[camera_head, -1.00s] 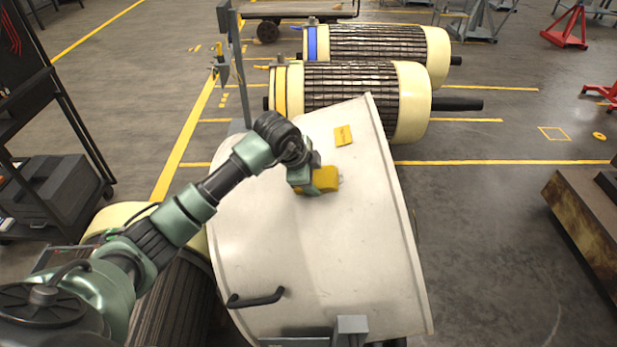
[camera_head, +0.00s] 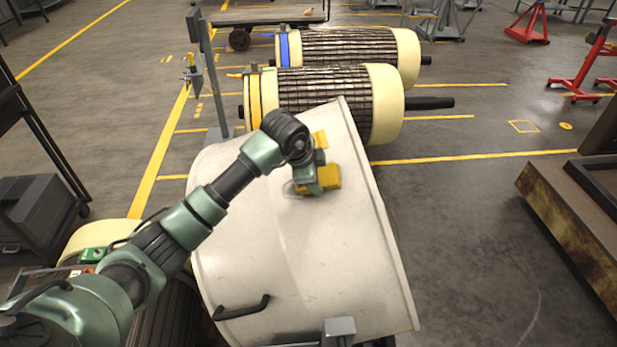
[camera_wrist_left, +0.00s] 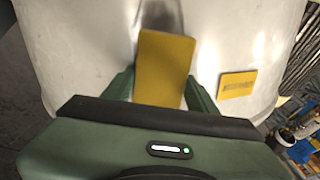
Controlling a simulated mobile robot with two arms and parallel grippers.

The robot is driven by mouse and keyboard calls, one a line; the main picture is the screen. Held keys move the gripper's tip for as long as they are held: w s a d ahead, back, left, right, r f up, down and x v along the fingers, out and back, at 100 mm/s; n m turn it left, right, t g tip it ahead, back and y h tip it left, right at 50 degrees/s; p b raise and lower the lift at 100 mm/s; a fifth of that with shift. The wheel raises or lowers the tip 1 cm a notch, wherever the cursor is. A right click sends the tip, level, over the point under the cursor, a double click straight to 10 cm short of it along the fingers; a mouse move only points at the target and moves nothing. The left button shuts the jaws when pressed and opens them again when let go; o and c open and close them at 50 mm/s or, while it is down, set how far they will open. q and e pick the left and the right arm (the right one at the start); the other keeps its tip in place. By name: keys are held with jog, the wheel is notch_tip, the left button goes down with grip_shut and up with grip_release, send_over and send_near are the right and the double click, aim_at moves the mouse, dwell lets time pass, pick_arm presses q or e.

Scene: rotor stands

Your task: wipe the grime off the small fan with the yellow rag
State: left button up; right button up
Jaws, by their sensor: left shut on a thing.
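My left gripper (camera_head: 314,182) is shut on a yellow, block-shaped rag (camera_head: 328,177). It holds the rag over the upper part of a large white curved cover (camera_head: 265,240); I cannot tell whether the rag touches it. In the left wrist view the rag (camera_wrist_left: 164,70) stands between the two fingers of the gripper (camera_wrist_left: 163,90), above the pale cover (camera_wrist_left: 90,50). A dark patch, perhaps shadow, lies beyond the rag there. I see no small fan that I can make out. My right gripper is not in view.
A yellow label (camera_wrist_left: 237,84) sits on the cover, right of the rag in the wrist view. The cover has a black handle (camera_head: 241,308). Rotors (camera_head: 325,98) lie behind it. A rusty block (camera_head: 575,220) stands at right, with clear floor (camera_head: 460,230) between.

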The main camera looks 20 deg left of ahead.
aim_at(282, 193)
pick_arm(q)
jog(key=shift+s+a+f, duration=0.25)
jog(key=shift+a, duration=0.2)
jog(key=shift+s+a+f, duration=0.2)
jog(key=shift+s+a, duration=0.05)
jog(key=shift+a, duration=0.2)
jog(key=shift+s+a+f+b, duration=0.15)
jog(key=shift+a, duration=0.25)
jog(key=shift+s+a+f+b, duration=0.1)
jog(key=shift+s+a+b, duration=0.05)
jog(key=shift+a, duration=0.2)
jog(key=shift+s+a+f+b, duration=0.1)
jog(key=shift+s+a+f, duration=0.15)
jog(key=shift+a, duration=0.25)
jog(key=shift+s+a+f+b, duration=0.1)
jog(key=shift+s+a, duration=0.1)
jog(key=shift+a, duration=0.25)
jog(key=shift+s+a+f+b, duration=0.1)
jog(key=shift+s+a+f, duration=0.15)
jog(key=shift+a, duration=0.25)
jog(key=shift+s+a+f, duration=0.3)
jog(key=shift+a, duration=0.3)
jog(key=shift+s+a+f+b, duration=0.15)
jog(key=shift+s+a+b, duration=0.05)
jog(key=shift+a, duration=0.2)
jog(key=shift+s+a+f+b, duration=0.1)
jog(key=shift+s+a+b, duration=0.1)
jog(key=shift+a, duration=0.2)
